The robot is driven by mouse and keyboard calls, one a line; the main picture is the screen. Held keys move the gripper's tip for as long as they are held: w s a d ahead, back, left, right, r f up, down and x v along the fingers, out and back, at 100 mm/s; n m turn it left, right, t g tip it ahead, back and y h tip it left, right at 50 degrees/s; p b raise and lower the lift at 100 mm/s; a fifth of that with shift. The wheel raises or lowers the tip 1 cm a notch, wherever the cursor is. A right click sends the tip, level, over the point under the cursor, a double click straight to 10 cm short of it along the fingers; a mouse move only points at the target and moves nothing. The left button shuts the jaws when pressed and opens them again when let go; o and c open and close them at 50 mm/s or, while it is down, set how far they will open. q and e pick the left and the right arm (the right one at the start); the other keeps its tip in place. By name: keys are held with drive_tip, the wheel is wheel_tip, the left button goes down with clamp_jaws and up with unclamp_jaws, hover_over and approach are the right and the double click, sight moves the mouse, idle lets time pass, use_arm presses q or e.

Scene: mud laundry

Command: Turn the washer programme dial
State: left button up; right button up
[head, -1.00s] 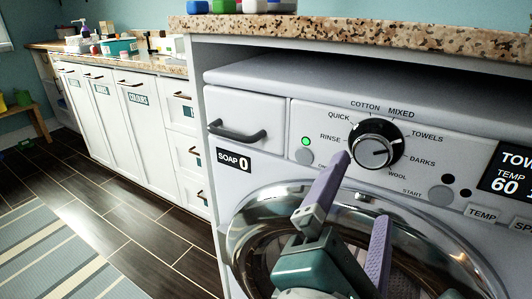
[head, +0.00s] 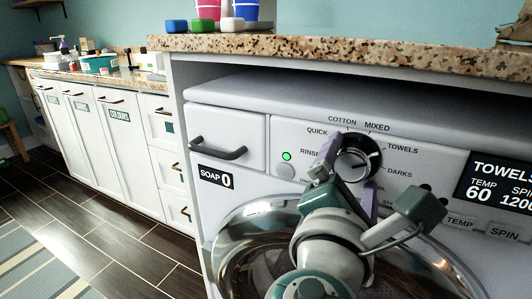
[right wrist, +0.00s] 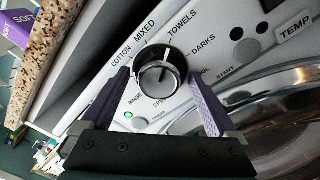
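The washer programme dial (head: 357,158) is a black ring with a silver knob on the white front panel, among labels such as COTTON, MIXED, TOWELS and DARKS. It also shows in the right wrist view (right wrist: 160,68). My right gripper (head: 348,174) is open in front of the panel, its purple fingers partly covering the dial's lower left in the head view. In the right wrist view, the fingers (right wrist: 159,79) stand either side of the dial's lower part, with gaps visible. Contact cannot be told. The display (head: 497,188) reads TOWELS, TEMP 60. My left gripper is out of view.
The soap drawer (head: 225,140) with its dark handle is left of the dial. The round washer door (head: 245,235) lies below, behind my arm. A granite counter (head: 330,48) overhangs the washer, with cups and coloured blocks on it. Floor at left is open.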

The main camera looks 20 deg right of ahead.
drive_tip(key=c, duration=1.3)
drive_tip(key=m+b, duration=0.3)
drive_tip(key=shift+f, duration=0.25)
drive_tip(key=m+b, duration=0.2)
drive_tip(key=m, duration=0.1)
drive_tip(key=shift+f, duration=0.1)
drive_tip(key=m+b, duration=0.7)
drive_tip(key=shift+f+m+h+b, duration=0.15)
drive_tip(key=shift+m+h+b, duration=0.15)
drive_tip(key=shift+h+b, duration=0.1)
drive_tip(key=shift+m+b, duration=1.5)
drive_tip(key=shift+r, duration=0.2)
